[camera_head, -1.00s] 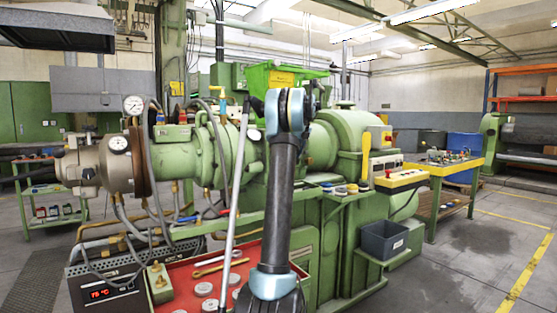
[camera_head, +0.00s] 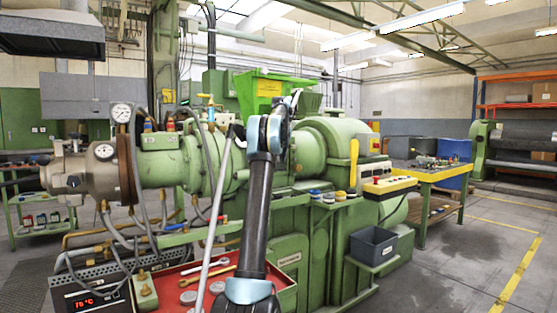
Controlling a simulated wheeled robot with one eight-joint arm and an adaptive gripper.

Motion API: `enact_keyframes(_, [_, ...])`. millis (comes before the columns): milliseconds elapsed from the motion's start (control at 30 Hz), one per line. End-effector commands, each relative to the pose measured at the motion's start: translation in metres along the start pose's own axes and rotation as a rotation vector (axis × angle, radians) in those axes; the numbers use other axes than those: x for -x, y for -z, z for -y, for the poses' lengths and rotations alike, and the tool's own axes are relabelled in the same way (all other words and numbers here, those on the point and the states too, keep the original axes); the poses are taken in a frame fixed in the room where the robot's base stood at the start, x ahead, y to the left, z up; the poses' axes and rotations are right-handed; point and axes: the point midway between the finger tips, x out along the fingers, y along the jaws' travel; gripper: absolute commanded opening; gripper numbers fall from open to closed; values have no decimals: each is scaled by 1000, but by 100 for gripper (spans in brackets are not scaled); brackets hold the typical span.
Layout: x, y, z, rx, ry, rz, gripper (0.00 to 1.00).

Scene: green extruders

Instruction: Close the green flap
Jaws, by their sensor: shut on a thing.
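The bright green flap (camera_head: 288,78) is at the top of the hopper on the green extruder, above a yellow panel (camera_head: 269,88). Its exact angle is hard to tell. My gripper (camera_head: 238,131) is the small dark end left of my arm's blue-grey wrist joint. It is shut on a long thin grey rod (camera_head: 216,225), which slants down to the lower left. In the picture the gripper is below and left of the flap, with a gap between them. My wrist and arm hide part of the machine behind them.
The extruder (camera_head: 330,150) fills the middle. A red tray (camera_head: 172,291) with tools and discs is in front of it. The floor at the far right is clear.

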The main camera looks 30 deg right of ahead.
Motion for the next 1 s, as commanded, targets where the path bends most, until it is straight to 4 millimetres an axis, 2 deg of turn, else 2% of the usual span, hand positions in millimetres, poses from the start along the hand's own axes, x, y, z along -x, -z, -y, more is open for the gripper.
enact_keyframes(33, [0, -5, 1, 0, 4, 12, 0])
enact_keyframes(367, [0, -6, 0, 1, 2, 14, 0])
enact_keyframes(400, [0, -6, 0, 2, 2, 14, 27])
enact_keyframes(500, [-1, -7, -1, 2, 1, 15, 48])
enact_keyframes(1000, [-2, -10, -6, 9, -1, 15, 48])
